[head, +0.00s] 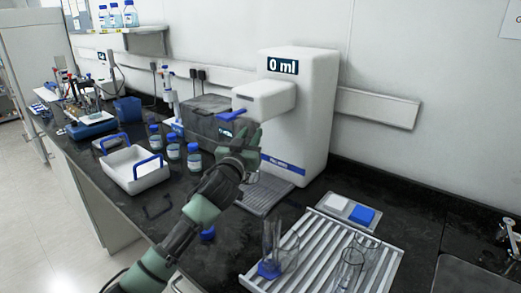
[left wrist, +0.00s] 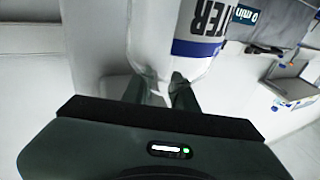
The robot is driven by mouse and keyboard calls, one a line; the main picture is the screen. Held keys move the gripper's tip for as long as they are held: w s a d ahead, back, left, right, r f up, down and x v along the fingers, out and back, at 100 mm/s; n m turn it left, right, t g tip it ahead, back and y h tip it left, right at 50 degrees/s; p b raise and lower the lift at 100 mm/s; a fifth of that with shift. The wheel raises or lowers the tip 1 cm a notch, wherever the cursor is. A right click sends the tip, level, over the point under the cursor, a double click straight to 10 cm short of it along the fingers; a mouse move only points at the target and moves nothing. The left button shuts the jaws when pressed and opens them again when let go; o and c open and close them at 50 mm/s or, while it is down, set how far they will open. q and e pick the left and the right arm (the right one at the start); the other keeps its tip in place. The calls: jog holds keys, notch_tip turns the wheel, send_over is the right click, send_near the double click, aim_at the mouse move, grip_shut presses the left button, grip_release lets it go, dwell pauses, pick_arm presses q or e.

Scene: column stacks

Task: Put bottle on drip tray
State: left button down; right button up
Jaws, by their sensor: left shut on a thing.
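My left gripper (head: 248,140) is under the spout of the white dispenser (head: 312,110), above the drip tray (head: 262,197). It is shut on a clear bottle (left wrist: 150,72) with a white and blue label, which stands out between the fingers in the left wrist view. In the head view the gripper and wrist hide most of the bottle, so I cannot tell whether its base touches the tray. The drip tray is a dark ribbed plate at the dispenser's foot, partly covered by my arm. The dispenser display reads 0 ml. My right gripper is not in view.
Several blue-capped bottles (head: 173,148) stand left of my arm, near a white tray with blue handles (head: 138,178). A grey case (head: 205,118) stands behind.

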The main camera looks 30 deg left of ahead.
pick_arm(q)
jog(key=w+f, duration=0.4)
jog(key=f, duration=0.3)
jog(key=shift+w+d, duration=0.2)
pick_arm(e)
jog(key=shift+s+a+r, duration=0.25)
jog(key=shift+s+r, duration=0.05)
pick_arm(q)
jog(key=shift+f, duration=0.2)
jog(key=c, duration=1.1)
grip_release()
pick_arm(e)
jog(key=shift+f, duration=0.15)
pick_arm(q)
jog(key=shift+r, duration=0.1)
